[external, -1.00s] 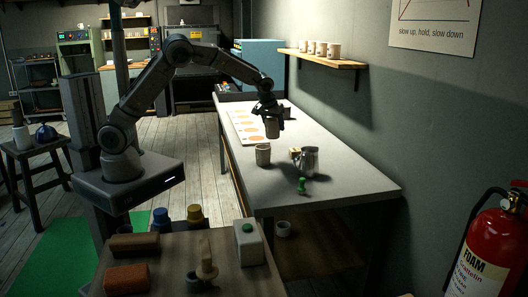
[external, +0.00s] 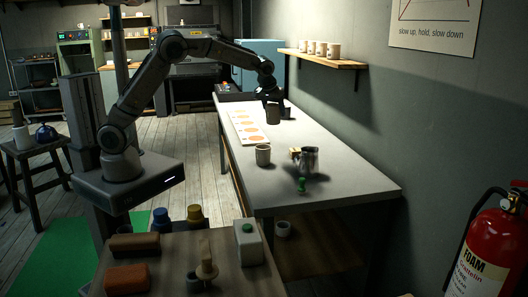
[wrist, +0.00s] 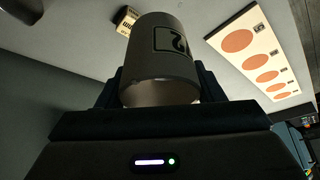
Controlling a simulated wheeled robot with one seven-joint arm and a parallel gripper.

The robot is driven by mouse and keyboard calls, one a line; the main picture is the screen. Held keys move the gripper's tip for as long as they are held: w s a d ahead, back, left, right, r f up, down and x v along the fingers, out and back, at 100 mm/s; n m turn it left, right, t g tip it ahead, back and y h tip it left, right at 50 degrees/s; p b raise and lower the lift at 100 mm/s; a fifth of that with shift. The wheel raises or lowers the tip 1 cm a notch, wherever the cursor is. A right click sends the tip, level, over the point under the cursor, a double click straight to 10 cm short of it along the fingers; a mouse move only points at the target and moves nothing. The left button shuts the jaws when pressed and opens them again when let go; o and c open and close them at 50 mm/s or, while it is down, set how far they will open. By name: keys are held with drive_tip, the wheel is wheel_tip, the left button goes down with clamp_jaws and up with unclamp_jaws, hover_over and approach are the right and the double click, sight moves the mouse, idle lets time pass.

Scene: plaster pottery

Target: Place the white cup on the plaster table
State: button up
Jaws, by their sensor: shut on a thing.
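My gripper (external: 270,96) is shut on a cup (external: 273,115) over the far half of the long grey plaster table (external: 340,187). The cup looks pale grey in the shade, so I cannot tell for sure that it is white. In the wrist view the cup (wrist: 160,60) sits between the two fingers and shows a dark square mark on its side. I cannot tell whether its base touches the table.
Another cup (external: 263,154), a metal pitcher (external: 310,160), a small box (external: 294,153) and a green-handled tool (external: 301,185) stand nearer on the table. A sheet with orange discs (external: 247,128) lies along its left edge. Several cups (external: 320,48) stand on the wall shelf.

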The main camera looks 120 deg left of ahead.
drive_tip(key=w+d+m+t+h, duration=0.2)
drive_tip(key=w+d+m, duration=0.7)
drive_tip(key=w+d, duration=1.95)
drive_tip(key=w+d+m+t+h+b, duration=0.1)
drive_tip(key=w+d+m, duration=0.25)
drive_tip(key=d, duration=1.65)
drive_tip(key=w+d+m+t+h, duration=0.2)
drive_tip(key=d+m, duration=0.3)
drive_tip(key=d, duration=1.5)
drive_tip(key=shift+m, duration=0.25)
drive_tip(key=f, duration=0.5)
drive_tip(key=f+p, duration=0.1)
drive_tip(key=f, duration=0.9)
drive_tip(key=shift+w+d+f, duration=0.1)
drive_tip(key=shift+w+d, duration=0.1)
drive_tip(key=shift+d, duration=0.05)
drive_tip(key=shift+f, duration=0.1)
drive_tip(key=o, duration=1.2)
